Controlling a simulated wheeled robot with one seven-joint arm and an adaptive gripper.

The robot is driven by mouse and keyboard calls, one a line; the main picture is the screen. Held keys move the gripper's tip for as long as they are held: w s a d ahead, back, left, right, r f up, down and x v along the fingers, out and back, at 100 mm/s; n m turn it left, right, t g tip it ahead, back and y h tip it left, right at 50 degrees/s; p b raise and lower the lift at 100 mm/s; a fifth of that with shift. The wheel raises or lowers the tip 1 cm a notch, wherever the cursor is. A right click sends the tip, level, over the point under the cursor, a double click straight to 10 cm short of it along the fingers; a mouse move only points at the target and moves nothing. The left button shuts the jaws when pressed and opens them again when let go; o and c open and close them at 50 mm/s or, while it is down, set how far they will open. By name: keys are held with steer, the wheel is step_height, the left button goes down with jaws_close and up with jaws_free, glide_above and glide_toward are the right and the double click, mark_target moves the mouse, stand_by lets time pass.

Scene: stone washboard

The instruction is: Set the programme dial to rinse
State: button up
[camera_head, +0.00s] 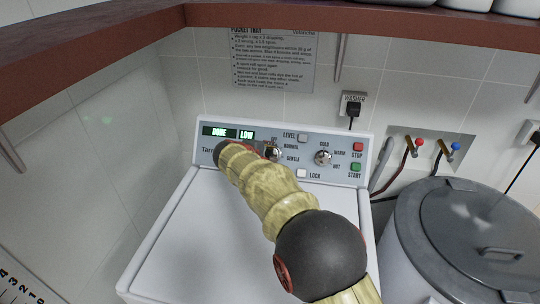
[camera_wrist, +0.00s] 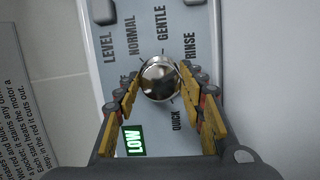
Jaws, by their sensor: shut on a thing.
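The programme dial (camera_wrist: 160,78) is a shiny silver knob in the wrist view, with NORMAL, GENTLE, RINSE and QUICK printed around it. RINSE (camera_wrist: 190,46) stands up and to the right of the knob. My gripper (camera_wrist: 166,83) has its yellow-padded fingers on either side of the knob and is shut on it. I cannot make out clearly which word the knob's mark points to. In the head view the dial (camera_head: 273,151) shows partly at the end of my arm, which hides the panel's lower left.
The washer's (camera_head: 165,240) display (camera_head: 226,133) reads DONE and LOW. A second dial (camera_head: 322,157) marked COLD, WARM and HOT, red STOP (camera_head: 358,147) and green START (camera_head: 355,167) buttons sit to its right. A lidded grey bin (camera_head: 455,225) stands at the right. A brown shelf edge (camera_head: 400,23) runs above.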

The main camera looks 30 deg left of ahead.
steer(key=o, duration=1.1)
steer(key=shift+o, duration=0.2)
steer(key=v, duration=1.2)
steer(key=shift+f, duration=0.1)
